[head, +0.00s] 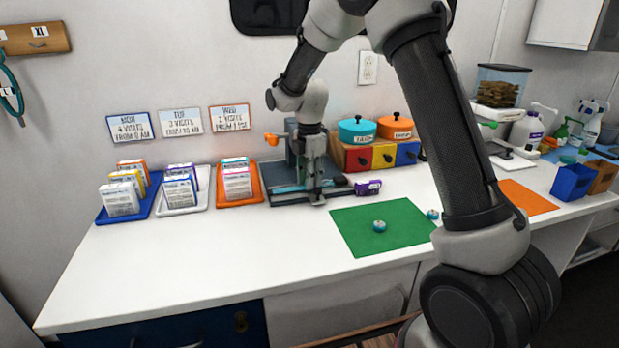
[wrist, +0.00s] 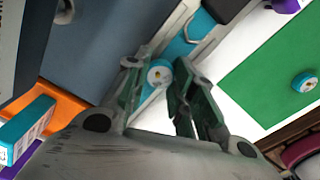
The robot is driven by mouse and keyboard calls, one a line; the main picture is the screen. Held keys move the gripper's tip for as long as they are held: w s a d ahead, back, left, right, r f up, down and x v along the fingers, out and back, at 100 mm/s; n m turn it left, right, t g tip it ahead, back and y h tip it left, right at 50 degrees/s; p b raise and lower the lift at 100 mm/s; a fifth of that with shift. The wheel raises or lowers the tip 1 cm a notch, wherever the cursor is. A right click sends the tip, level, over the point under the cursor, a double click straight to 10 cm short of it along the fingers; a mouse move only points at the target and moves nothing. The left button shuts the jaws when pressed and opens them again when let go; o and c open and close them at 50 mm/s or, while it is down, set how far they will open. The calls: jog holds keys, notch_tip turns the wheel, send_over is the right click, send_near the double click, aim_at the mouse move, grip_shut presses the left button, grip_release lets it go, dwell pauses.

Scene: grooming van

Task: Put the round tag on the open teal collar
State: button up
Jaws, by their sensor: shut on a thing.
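My gripper (head: 316,192) is low over the grey fixture on the white counter. In the wrist view its fingers (wrist: 160,74) are shut on the round tag (wrist: 159,72), a small disc with a pale face. The open teal collar (head: 288,188) lies across the fixture as a flat strip. In the wrist view the teal collar (wrist: 202,26) runs diagonally just beyond and below the tag. I cannot tell whether the tag touches it. In the head view the tag is hidden by the fingers.
A green mat (head: 355,220) to the right holds a teal disc (head: 379,226); another disc (head: 433,214) is near its right edge. A purple item (head: 368,187) lies beside the fixture. An orange tray (head: 218,200) with cards stands left. The front counter is clear.

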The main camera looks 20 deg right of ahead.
jog(key=o, duration=0.7)
jog(key=shift+f, duration=0.1)
jog(key=shift+o, duration=0.2)
notch_tip(320, 180, up, 12)
jog(key=r, duration=0.1)
jog(key=s+d+r+m+t, duration=0.1)
jog(key=s+d+r+m, duration=0.3)
jog(key=s+d+r, duration=0.15)
jog(key=s+d+m+t, duration=0.1)
jog(key=s+d+m, duration=0.3)
jog(key=s+m, duration=0.5)
jog(key=s+d+m+t, duration=0.2)
jog(key=s+d+m, duration=0.3)
jog(key=s, duration=1.4)
jog(key=m, duration=0.4)
jog(key=shift+s+d+f, duration=0.2)
jog(key=shift+s+f, duration=0.05)
